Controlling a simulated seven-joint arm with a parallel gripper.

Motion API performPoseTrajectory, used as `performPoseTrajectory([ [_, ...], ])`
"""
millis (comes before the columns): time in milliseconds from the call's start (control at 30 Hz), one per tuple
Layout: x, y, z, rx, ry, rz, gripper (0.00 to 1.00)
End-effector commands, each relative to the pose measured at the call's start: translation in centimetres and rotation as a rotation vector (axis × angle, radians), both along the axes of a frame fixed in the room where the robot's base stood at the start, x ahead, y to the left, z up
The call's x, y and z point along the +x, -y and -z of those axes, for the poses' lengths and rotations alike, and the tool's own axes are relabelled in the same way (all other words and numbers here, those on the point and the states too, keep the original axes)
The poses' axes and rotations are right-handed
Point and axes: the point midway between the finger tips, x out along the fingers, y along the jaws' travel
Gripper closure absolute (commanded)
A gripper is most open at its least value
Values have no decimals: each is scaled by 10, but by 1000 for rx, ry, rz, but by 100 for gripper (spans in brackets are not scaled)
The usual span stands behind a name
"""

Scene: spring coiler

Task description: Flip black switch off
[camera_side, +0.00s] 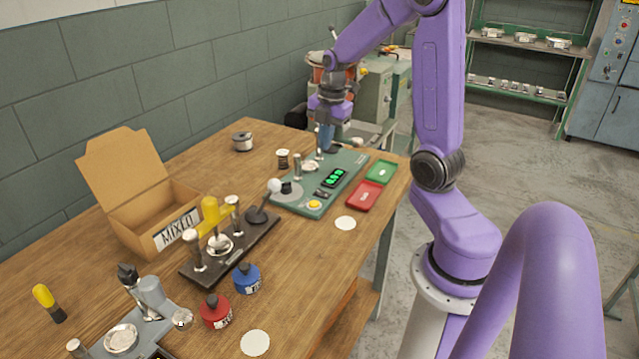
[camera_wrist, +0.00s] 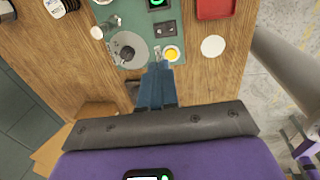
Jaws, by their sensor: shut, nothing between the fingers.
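The green spring coiler board (camera_side: 300,206) lies on the wooden table, with a lit green display (camera_side: 335,178) on it. A small dark panel (camera_side: 323,193), which may be the black switch, sits between the display and a yellow button (camera_side: 314,204). The dark panel also shows in the wrist view (camera_wrist: 165,29); whether it is on or off cannot be told. My gripper (camera_side: 327,146) is over the far end of the board, pointing down. In the wrist view my gripper (camera_wrist: 157,68) has its blue fingers shut and empty, hiding part of the board.
A grey dial with a black knob (camera_wrist: 127,52) is beside the yellow button. Red (camera_side: 365,196) and green (camera_side: 381,172) trays lie to the right of the board. A black press (camera_side: 232,246) and an open cardboard box (camera_side: 140,195) stand nearer.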

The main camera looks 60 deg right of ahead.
Motion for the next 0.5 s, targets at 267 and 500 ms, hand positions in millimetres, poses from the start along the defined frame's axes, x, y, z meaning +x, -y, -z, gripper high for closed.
performPoseTrajectory([
  [267,1,0,14,2,-4,0,100],
  [500,5,-1,54,3,-8,1,100],
])
